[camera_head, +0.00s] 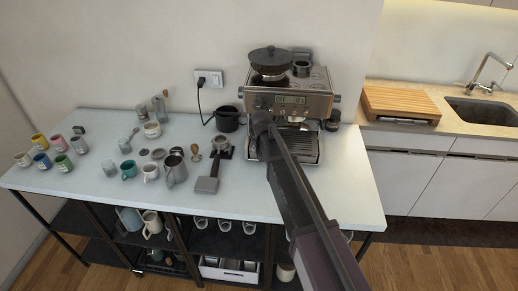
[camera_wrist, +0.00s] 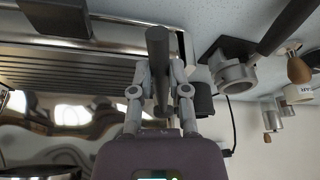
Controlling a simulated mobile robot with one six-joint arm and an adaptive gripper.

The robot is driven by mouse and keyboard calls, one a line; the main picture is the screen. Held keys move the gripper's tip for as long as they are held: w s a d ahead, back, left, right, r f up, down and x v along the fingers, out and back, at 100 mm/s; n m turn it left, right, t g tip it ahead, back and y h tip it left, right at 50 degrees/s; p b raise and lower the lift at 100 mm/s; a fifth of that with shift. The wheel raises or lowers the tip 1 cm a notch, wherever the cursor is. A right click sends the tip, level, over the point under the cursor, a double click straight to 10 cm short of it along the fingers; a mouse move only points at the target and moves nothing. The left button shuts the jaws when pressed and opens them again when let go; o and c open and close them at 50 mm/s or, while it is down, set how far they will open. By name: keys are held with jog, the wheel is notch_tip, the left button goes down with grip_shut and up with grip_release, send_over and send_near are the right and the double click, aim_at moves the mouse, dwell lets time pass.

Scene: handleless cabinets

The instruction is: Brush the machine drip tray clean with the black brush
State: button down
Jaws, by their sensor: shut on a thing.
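The espresso machine (camera_head: 292,100) stands at the back of the white table. Its slatted drip tray (camera_head: 306,148) is at the front and partly behind my arm; the slats of the drip tray also show in the wrist view (camera_wrist: 75,70). My gripper (camera_wrist: 159,82) is shut on a dark, rod-like thing, seemingly the black brush (camera_wrist: 157,45), beside the right edge of the slats in the wrist view. The brush's bristles are not clearly visible, and I cannot tell whether it touches the tray. In the head view, my arm hides the brush.
A black cup (camera_head: 228,119), a portafilter stand (camera_head: 221,146), a flat grey tool (camera_head: 207,184) and a steel pitcher (camera_head: 175,170) stand left of the machine. Several mugs (camera_head: 42,159) fill the table's left side. The table's right end (camera_head: 350,185) is clear.

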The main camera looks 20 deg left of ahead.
jog(key=shift+r+p, duration=2)
jog(key=shift+r, duration=0.3)
jog(key=shift+r+p, duration=1.5)
jog(key=shift+p, duration=0.05)
jog(key=shift+f, duration=0.1)
